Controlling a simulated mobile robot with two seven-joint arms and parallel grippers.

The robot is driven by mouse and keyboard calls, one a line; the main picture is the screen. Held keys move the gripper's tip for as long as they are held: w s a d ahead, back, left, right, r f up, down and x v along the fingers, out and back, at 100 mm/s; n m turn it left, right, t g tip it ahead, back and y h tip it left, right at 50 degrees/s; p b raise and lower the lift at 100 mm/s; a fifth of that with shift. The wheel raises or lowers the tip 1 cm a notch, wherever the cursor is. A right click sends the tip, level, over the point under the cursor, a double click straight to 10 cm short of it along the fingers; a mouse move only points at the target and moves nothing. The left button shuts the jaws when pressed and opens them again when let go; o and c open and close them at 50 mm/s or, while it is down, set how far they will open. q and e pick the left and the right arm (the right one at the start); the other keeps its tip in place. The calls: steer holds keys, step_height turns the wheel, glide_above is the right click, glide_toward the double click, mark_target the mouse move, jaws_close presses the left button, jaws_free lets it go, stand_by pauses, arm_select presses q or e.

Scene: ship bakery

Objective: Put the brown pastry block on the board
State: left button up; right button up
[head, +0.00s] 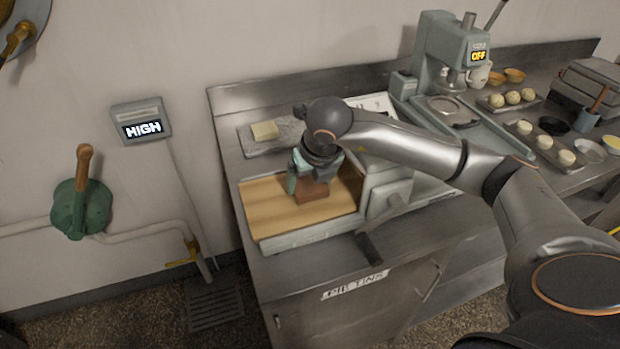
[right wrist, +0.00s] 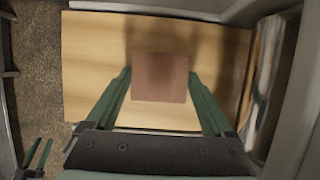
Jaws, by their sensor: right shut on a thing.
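The brown pastry block (head: 311,191) is between the green fingers of my right gripper (head: 314,180), which is shut on it. The block is over the light wooden board (head: 270,218); I cannot tell whether it touches the wood. In the right wrist view, the block (right wrist: 160,77) lies between the two fingertips, with bare board (right wrist: 95,60) around it. Two slim green fingers, apart and empty, show at the lower left of that view; they look like my left gripper (right wrist: 40,157). The left gripper is not in the head view.
A pale block sits on a grey slab (head: 285,140) behind the board. A grey machine housing (head: 388,190) stands close on the board's right. Farther right are a green-grey mixer (head: 440,55) and trays of dough balls (head: 512,98). Bare board lies left of the block.

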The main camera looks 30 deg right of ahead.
steer(key=shift+f, duration=0.2)
steer(key=o, duration=1.2)
steer(key=shift+c, duration=0.2)
steer(key=shift+r, duration=0.2)
steer(key=v, duration=1.2)
steer(key=shift+f, duration=0.1)
